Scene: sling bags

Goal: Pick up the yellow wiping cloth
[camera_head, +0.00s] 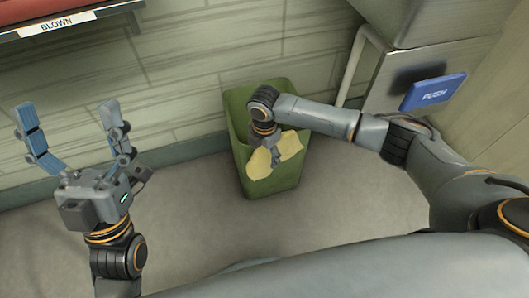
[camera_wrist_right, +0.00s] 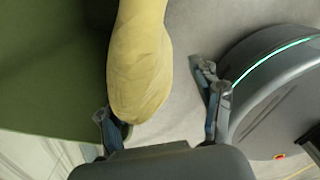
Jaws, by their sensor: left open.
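The yellow wiping cloth (camera_head: 289,148) lies draped over the front of a green bin (camera_head: 237,120), with its edges hanging on both sides of my right gripper. In the right wrist view the cloth (camera_wrist_right: 139,65) reaches between the fingers of my right gripper (camera_wrist_right: 160,112). The fingers are spread; a gap shows between the cloth and the right-hand finger, and the other finger is partly behind the cloth. In the head view my right gripper (camera_head: 272,150) points down at the cloth, its fingers small. My left gripper (camera_head: 68,115) is open, empty and raised, far left of the bin.
The bin stands on the grey floor (camera_head: 190,215) against a pale block wall (camera_head: 190,65). A metal unit with a blue PUSH plate (camera_head: 433,92) stands at the right. A red shelf with a BLOWN label (camera_head: 57,23) is at upper left. Floor left of the bin is clear.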

